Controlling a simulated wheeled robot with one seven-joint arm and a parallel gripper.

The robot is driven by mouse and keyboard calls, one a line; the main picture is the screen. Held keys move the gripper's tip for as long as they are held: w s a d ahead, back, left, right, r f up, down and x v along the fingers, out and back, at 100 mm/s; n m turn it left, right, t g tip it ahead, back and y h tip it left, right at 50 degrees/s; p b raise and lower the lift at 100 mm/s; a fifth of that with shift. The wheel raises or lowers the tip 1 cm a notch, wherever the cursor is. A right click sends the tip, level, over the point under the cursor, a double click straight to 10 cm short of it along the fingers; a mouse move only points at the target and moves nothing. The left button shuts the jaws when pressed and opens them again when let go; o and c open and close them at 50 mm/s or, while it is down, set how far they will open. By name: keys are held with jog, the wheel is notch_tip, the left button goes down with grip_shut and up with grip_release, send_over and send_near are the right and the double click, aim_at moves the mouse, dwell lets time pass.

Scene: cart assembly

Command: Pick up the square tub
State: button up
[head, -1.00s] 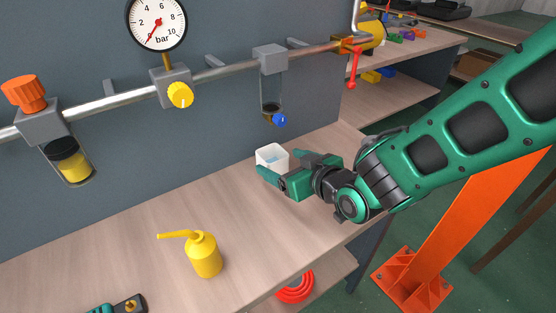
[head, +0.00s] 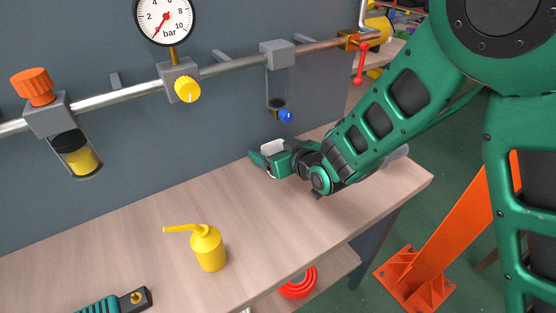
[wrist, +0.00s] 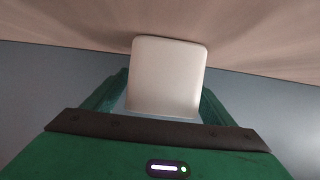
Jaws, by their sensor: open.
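The square tub (head: 272,146) is white and stands at the back of the bench, near the grey panel. In the head view my gripper hides most of it, and only its upper part shows. My gripper (head: 265,163) is low over the bench, right at the tub. In the wrist view the tub's pale flat side (wrist: 166,75) fills the space between the two green fingers of my gripper (wrist: 160,100). The fingers are open, one on each side of the tub. I cannot tell whether either finger touches it.
A yellow oil can (head: 208,250) stands on the bench (head: 120,245) front left of the gripper. A teal-and-black device (head: 118,301) lies at the front edge. A pipe with a gauge (head: 165,17) and a blue-knobbed bowl (head: 278,95) runs along the panel above.

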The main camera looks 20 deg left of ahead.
jog(key=shift+w+a+f, duration=0.1)
jog(key=shift+w+a, duration=0.05)
jog(key=c, duration=1.2)
